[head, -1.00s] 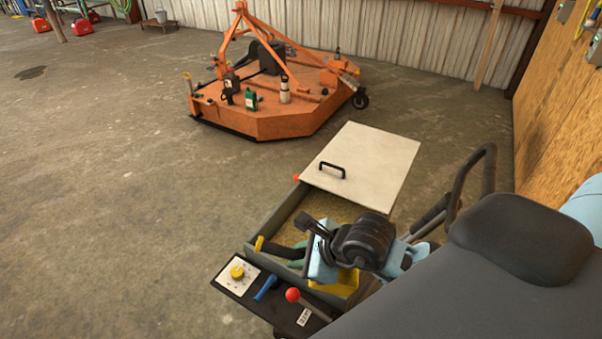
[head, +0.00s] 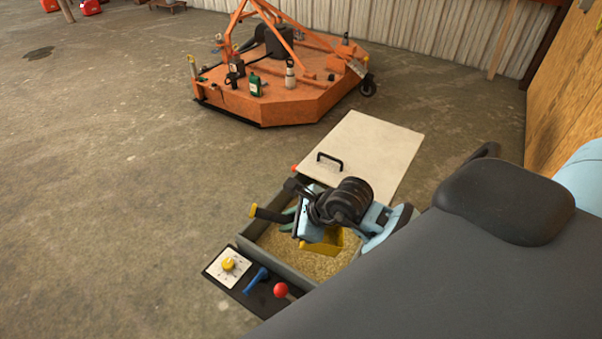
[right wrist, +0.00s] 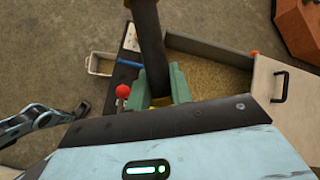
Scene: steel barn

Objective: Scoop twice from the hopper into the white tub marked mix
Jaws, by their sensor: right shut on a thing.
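My right gripper (head: 288,219) is shut on the black handle of a yellow scoop (head: 322,243). The handle sticks out to the left and ends in a yellow cap. The scoop is over the grain in the open part of the grey hopper (head: 294,274); its contents are hidden. In the right wrist view, my green right fingers (right wrist: 162,85) clasp the handle. A small whitish tub (right wrist: 102,64) stands on the floor beyond the hopper's control panel; no marking is readable. Part of my left arm shows at the left of that view; its gripper (right wrist: 80,108) is too unclear to read.
A cream lid (head: 370,150) with a black handle covers the hopper's far part. A black panel with a yellow dial (head: 228,263), a blue lever (head: 256,279) and a red knob (head: 281,290) edges its near side. An orange mower deck (head: 285,97) stands behind. Floor at left is clear.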

